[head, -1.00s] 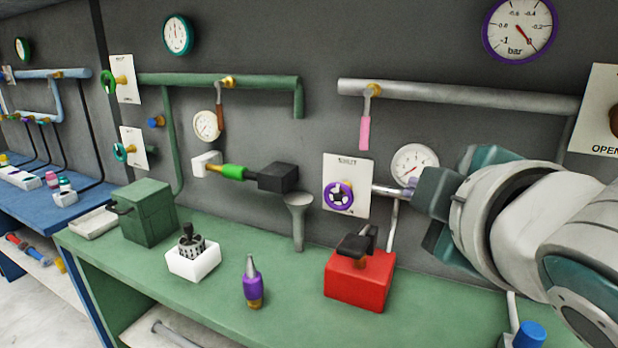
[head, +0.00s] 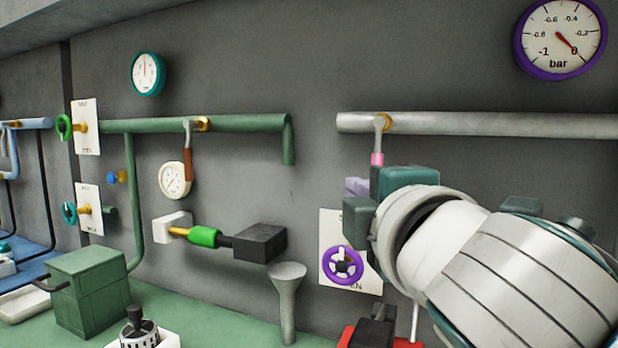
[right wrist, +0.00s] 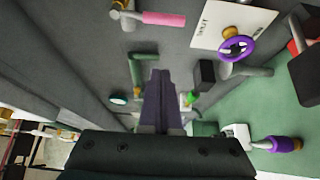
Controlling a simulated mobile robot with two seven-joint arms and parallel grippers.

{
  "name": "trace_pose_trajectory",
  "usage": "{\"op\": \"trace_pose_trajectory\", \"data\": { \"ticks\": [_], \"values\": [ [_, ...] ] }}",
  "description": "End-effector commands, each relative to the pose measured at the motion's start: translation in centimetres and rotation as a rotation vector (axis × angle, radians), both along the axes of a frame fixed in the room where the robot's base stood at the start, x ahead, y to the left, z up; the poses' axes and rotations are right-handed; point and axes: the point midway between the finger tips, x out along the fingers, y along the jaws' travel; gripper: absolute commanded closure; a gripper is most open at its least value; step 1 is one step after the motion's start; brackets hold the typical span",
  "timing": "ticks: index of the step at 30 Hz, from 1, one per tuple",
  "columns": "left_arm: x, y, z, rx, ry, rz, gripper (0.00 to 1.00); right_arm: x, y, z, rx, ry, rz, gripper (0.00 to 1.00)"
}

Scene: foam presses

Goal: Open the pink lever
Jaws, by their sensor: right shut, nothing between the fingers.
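The pink lever (head: 377,159) hangs straight down from a brass fitting (head: 386,122) on the light grey wall pipe. My right gripper (head: 353,187) is in front of its lower part in the head view and hides most of the pink handle. The pink lever also shows in the right wrist view (right wrist: 163,19), above the fingertips and apart from them in the picture. My right gripper's fingers (right wrist: 160,82) are together and empty. I cannot tell from the head view whether they touch the lever. My left gripper is not in view.
A panel with a purple handwheel (head: 343,265) is below the gripper. A brown-handled lever (head: 188,163) hangs from the green pipe to the left. A grey funnel (head: 287,290) and a red box (head: 346,337) are lower down.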

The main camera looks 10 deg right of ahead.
Motion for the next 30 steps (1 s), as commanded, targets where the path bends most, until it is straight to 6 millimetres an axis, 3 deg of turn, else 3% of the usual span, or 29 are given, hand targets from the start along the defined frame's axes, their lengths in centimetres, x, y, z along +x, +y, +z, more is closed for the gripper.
{"op": "trace_pose_trajectory", "data": {
  "ticks": [5,19,23,30],
  "values": [
    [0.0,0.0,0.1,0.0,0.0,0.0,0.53,1.8,-0.2,0.1,-0.001,-0.001,-0.002,1.0],
    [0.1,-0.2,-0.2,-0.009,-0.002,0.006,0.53,10.0,-0.7,0.0,0.002,0.0,-0.002,1.0],
    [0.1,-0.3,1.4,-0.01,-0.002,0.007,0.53,9.0,-2.7,0.3,-0.001,0.002,-0.002,1.0],
    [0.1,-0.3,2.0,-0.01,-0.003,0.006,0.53,8.3,-4.3,0.1,0.002,0.001,-0.002,1.0]
  ]
}}
